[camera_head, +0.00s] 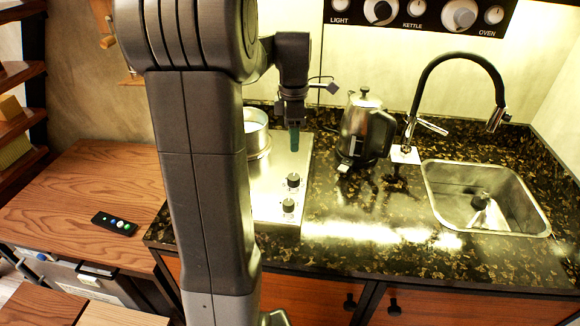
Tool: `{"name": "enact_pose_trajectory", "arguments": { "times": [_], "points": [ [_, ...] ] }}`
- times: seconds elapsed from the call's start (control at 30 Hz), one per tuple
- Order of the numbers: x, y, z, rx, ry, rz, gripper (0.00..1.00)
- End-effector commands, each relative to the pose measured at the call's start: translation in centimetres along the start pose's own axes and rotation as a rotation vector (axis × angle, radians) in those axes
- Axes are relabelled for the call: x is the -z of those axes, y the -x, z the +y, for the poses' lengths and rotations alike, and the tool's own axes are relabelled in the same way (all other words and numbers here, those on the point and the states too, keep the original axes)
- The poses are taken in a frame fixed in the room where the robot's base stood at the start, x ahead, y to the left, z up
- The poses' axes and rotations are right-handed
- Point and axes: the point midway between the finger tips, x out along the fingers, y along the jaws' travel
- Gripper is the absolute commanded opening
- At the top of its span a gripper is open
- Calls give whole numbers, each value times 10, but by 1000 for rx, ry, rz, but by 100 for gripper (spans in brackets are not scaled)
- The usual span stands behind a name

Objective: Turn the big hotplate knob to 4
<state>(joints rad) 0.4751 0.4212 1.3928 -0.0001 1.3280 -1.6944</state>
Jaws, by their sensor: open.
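The steel hotplate (269,196) is set in the dark stone counter, partly hidden behind my arm. Two black knobs sit along its right side, a rear knob (293,181) and a front knob (288,205). The rear one looks slightly larger, but I cannot be sure which is the big one. Their markings are too small to read. My gripper (294,143) points down above the hotplate, behind the rear knob in the picture and apart from it. It is open and seen edge-on, with nothing visible in it.
A metal pot (257,139) stands on the hotplate's rear, partly hidden by my arm. A kettle (362,132) stands to the right, then a black tap (455,60) and a sink (436,190). The counter's front middle is clear.

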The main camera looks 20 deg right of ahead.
Motion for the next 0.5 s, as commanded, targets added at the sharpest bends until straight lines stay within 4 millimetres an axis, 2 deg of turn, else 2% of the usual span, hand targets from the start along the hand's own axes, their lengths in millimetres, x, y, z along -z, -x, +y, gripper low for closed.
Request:
{"name": "enact_pose_trajectory", "arguments": {
  "times": [0.17, 0.5],
  "points": [
    [1, -29, -2, 6, -1, 1, 56],
    [1, -99, -1, 4, -1, 1, 56]
  ]
}}
